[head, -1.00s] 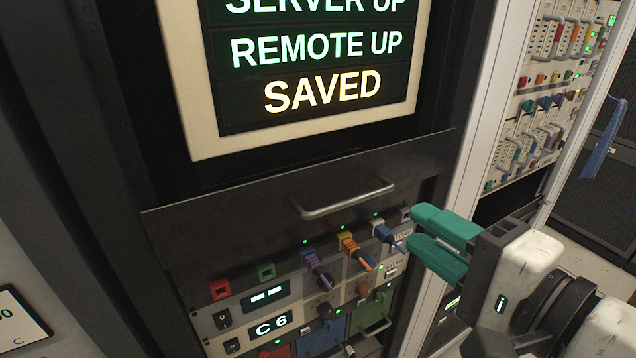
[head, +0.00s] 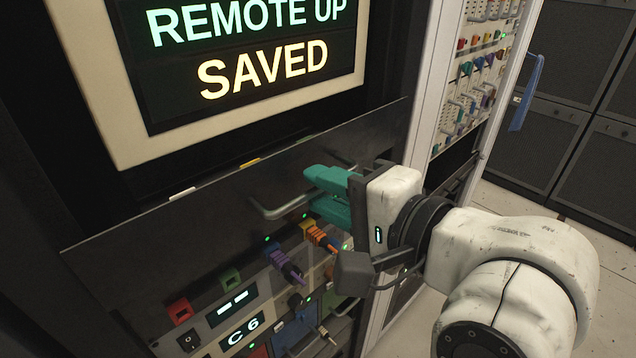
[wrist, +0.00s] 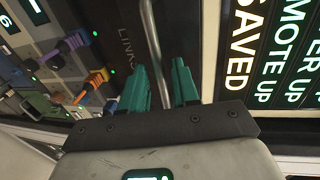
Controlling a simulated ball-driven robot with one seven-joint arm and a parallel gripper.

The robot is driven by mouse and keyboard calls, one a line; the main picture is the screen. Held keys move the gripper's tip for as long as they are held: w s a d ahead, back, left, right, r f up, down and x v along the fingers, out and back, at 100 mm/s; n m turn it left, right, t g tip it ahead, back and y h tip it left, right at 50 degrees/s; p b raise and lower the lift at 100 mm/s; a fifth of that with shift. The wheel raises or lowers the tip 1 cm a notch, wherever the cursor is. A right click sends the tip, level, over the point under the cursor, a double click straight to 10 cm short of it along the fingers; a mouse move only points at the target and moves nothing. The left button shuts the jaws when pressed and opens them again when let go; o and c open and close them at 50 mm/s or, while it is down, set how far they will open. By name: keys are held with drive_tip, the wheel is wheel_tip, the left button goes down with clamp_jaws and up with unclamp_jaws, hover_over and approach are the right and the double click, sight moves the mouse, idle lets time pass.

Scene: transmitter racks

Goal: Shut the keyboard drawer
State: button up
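The keyboard drawer's dark front (head: 150,240) is a wide flat panel below the screen, with a metal bar handle (head: 262,212). The front stands out over the panel below, and a dark space shows behind its top edge. I cannot tell how far out it is. My gripper (head: 318,192) has two teal fingers, apart, at the right part of the handle and hiding some of it. In the wrist view the handle (wrist: 149,35) runs in between the open fingers (wrist: 160,82). I see no clear grip on it.
The lit screen (head: 240,60) is above the drawer. Coloured plugs, such as a purple one (head: 285,264) and an orange one (head: 318,235), stick out below it. White (head: 182,193) and yellow (head: 250,162) tabs show behind the front's top edge. Another rack (head: 470,80) stands right.

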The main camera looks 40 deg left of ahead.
drive_tip(key=shift+x, duration=0.85)
clamp_jaws()
